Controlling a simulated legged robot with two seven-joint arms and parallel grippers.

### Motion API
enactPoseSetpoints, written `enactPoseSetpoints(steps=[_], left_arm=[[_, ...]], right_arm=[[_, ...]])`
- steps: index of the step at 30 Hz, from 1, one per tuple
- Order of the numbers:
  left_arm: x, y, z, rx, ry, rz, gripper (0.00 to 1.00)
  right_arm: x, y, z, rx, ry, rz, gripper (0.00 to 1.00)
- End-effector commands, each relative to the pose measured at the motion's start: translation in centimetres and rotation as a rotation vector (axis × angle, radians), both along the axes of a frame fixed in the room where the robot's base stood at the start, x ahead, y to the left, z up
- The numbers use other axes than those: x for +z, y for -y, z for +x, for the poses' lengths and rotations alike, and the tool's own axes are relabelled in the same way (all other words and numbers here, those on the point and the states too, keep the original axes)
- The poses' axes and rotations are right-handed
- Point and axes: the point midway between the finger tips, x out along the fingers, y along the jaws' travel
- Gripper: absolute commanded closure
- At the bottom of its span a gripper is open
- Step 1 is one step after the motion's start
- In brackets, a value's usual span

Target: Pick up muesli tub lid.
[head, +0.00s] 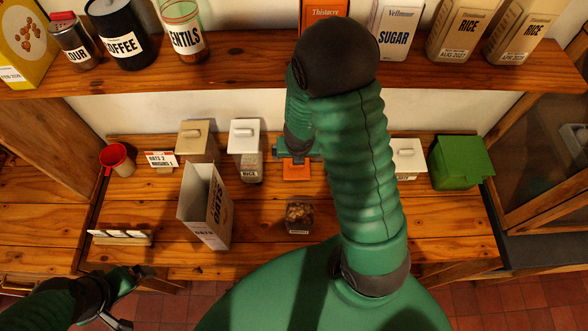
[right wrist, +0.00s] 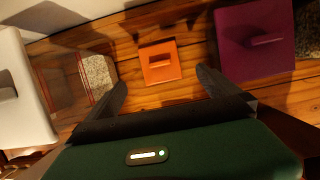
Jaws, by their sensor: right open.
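A small square orange lid (head: 296,170) with a raised handle lies flat on the wooden counter; I take it for the muesli tub lid. It also shows in the right wrist view (right wrist: 160,62). My right gripper (right wrist: 162,82) is open and empty, its two fingers spread just short of the lid, which sits between and beyond the tips. In the head view my right arm partly hides this gripper. An uncovered clear tub (head: 299,217) with brown contents stands nearer me. My left gripper (head: 132,298) is open and empty at the lower left, away from the lid.
A white-lidded rice tub (head: 245,140) stands left of the orange lid, and a purple-lidded container (right wrist: 255,38) right of it. A loaded shelf (head: 240,72) runs above.

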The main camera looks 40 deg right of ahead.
Motion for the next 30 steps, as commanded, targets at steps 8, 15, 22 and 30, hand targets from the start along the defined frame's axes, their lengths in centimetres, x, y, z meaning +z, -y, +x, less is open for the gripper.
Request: enactPoseSetpoints(steps=[8, 15, 22, 30], left_arm=[[-4.2, 0.0, 0.1, 0.000, 0.001, 0.000, 0.02], [-7.3, 0.0, 0.1, 0.000, 0.001, 0.000, 0.02], [-7.5, 0.0, 0.1, 0.000, 0.001, 0.000, 0.02], [-7.5, 0.0, 0.1, 0.000, 0.001, 0.000, 0.02]], right_arm=[[-5.9, 1.0, 1.5, 0.002, -0.003, 0.000, 0.00], [-9.7, 1.7, 2.0, 0.001, -0.002, 0.001, 0.00], [-10.7, 2.0, 2.5, 0.002, -0.001, 0.000, 0.00], [-10.7, 2.0, 2.5, 0.002, -0.002, 0.001, 0.20]])
